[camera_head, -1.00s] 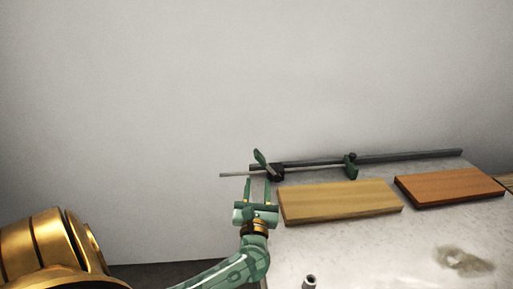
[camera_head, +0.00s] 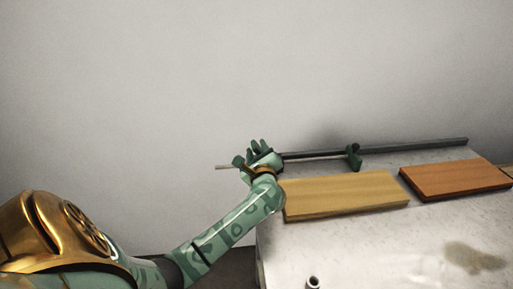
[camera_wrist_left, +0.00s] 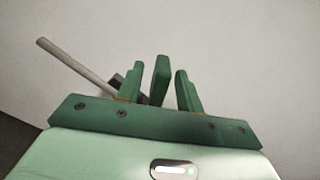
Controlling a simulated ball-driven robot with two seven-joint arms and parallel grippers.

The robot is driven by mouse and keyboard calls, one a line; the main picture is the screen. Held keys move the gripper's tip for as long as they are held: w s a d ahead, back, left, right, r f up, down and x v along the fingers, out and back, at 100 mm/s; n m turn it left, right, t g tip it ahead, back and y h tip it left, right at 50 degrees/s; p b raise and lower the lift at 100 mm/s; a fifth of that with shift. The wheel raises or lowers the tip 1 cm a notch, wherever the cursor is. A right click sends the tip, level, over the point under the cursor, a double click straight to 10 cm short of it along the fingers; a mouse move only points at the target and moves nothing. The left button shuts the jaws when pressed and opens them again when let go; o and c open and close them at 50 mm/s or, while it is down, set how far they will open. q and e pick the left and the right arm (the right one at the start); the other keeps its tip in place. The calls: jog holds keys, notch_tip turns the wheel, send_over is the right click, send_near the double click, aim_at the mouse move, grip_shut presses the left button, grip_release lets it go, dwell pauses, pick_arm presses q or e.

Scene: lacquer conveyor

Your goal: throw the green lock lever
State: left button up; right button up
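The green lock lever (camera_wrist_left: 160,80) stands upright between the two fingers of my left gripper (camera_wrist_left: 160,92) in the left wrist view. A narrow gap shows on each side of it, so the gripper is open around the lever. In the head view my left gripper (camera_head: 258,149) is at the left end of the dark rail (camera_head: 380,149). It covers most of the lever and its dark base there. My right gripper is not in view.
A thin grey rod (camera_wrist_left: 70,66) sticks out left past the rail's end. A second green clamp (camera_head: 354,157) sits farther along the rail. A yellow board (camera_head: 345,194) and an orange-brown board (camera_head: 455,180) lie on the pale table (camera_head: 370,245). A small metal cylinder (camera_head: 313,283) stands near the front.

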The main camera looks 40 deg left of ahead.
pick_arm(q)
jog(key=shift+x, duration=1.05)
jog(key=shift+w+a, duration=0.15)
jog(key=shift+a, duration=0.05)
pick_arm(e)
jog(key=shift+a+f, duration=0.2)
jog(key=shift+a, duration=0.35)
pick_arm(q)
grip_shut()
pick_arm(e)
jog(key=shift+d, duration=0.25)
